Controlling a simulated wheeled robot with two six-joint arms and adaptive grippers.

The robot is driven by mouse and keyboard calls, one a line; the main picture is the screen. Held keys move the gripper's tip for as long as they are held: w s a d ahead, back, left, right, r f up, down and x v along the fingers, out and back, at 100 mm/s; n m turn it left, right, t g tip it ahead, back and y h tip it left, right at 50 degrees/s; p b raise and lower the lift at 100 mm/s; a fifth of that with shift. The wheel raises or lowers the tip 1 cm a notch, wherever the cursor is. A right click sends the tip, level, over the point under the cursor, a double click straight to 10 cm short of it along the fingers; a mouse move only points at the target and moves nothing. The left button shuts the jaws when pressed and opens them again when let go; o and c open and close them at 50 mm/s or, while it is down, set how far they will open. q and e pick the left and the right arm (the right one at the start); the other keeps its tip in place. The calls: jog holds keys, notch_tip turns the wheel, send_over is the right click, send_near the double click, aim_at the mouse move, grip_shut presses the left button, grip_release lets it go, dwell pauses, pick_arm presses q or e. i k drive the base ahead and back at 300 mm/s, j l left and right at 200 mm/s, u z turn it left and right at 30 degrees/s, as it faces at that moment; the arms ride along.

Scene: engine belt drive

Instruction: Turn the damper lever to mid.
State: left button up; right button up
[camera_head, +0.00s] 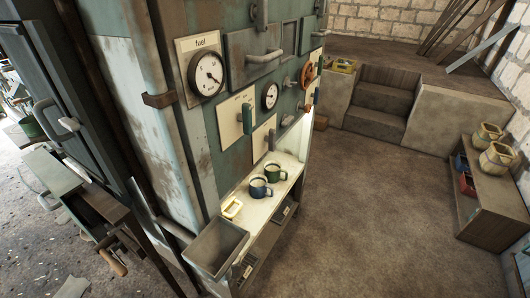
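A tall green machine cabinet (182,158) stands in the middle of the head view. Its front carries several levers on cream plates. One lever with a dark green grip (247,118) sits on a cream plate (231,125) below the fuel gauge (206,74). Another green grip (316,95) shows at the far right edge of the panel. The plate lettering is too small to read, so I cannot tell which is the damper lever or its setting. Neither of my grippers is in view.
A lit shelf below the panel holds a blue mug (259,188), a green mug (273,172) and a cream object (232,208). An empty grey bin (214,247) juts out at the front. Open brown floor (380,210) lies right, before concrete steps (379,104).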

aim_at(246, 118)
jog(key=i+l+u, duration=0.25)
jog(key=l+u, duration=0.2)
jog(key=l, duration=1.1)
jog(key=l+u, duration=0.5)
jog(key=l, duration=1)
